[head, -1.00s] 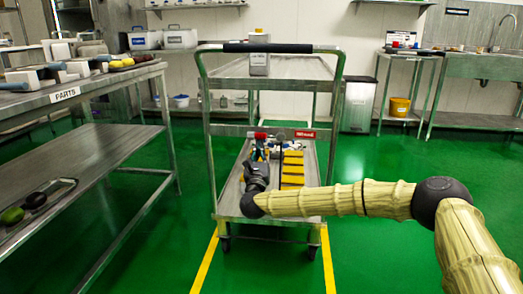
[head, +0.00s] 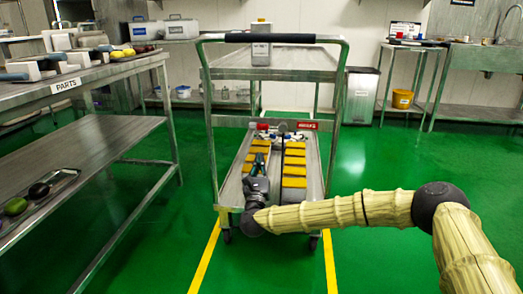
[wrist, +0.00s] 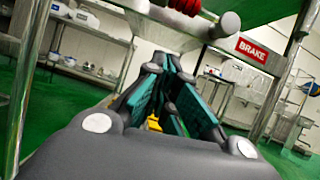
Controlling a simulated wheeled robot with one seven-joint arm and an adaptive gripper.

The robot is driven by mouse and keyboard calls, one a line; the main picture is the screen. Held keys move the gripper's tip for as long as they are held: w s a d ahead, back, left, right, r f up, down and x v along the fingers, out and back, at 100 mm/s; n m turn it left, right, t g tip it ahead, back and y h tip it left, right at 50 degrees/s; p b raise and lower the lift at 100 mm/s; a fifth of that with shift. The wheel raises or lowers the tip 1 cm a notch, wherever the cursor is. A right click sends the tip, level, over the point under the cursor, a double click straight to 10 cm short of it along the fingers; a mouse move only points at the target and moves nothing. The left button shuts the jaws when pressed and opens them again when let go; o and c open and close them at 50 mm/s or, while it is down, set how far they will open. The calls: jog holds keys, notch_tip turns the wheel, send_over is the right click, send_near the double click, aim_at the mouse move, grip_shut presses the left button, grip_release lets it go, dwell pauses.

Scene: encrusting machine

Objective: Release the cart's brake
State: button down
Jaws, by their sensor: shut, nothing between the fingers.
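The steel cart (head: 215,150) stands upright in front of me, its handle toward me. Left of the label are a red part (head: 262,127) and a dark round knob (head: 283,128) on a thin rod. In the wrist view, a ribbed red part (wrist: 186,6) and a grey rounded end (wrist: 225,25) are above my fingers. My gripper (head: 259,160) is shut and empty, below the crossbar and apart from these parts. It also shows in the wrist view (wrist: 165,72).
A parts table (head: 80,86) is at the left. A grey bin (head: 361,96) and a side table (head: 418,115) are behind right. Green floor around the cart is clear.

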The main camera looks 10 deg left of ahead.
jog(key=shift+p+v, duration=0.55)
jog(key=shift+v, duration=1.45)
jog(key=s+a+f+n+g+y+p, duration=0.1)
jog(key=s+f+n+g+y, duration=0.35)
jog(key=s+f+n, duration=0.6)
jog(key=s+a+f+n+g+y+p, duration=0.1)
jog(key=s+a+f+n+g+y, duration=0.15)
jog(key=s+f+n+g, duration=0.75)
jog(key=s+d+f+n+g+h+p, duration=0.15)
jog(key=s+d+f+n, duration=0.35)
jog(key=s+d+f, duration=0.55)
jog(key=s+d+f+n+g+h+p, duration=0.1)
jog(key=s+d+f+n+g+h, duration=0.25)
jog(key=s+d+f, duration=0.7)
jog(key=s+d+r+n+g+h+p, duration=0.1)
jog(key=s+d+r+n+g, duration=0.2)
jog(key=s+d, duration=0.55)
jog(key=s+d+r+n+g+h+p, duration=0.15)
jog(key=s+d+r, duration=0.25)
jog(key=s+d, duration=0.45)
notch_tip(320, 180, up, 37)
jog(key=w+t+p, duration=0.1)
jog(key=p, duration=3.6)
jog(key=shift+r, duration=0.2)
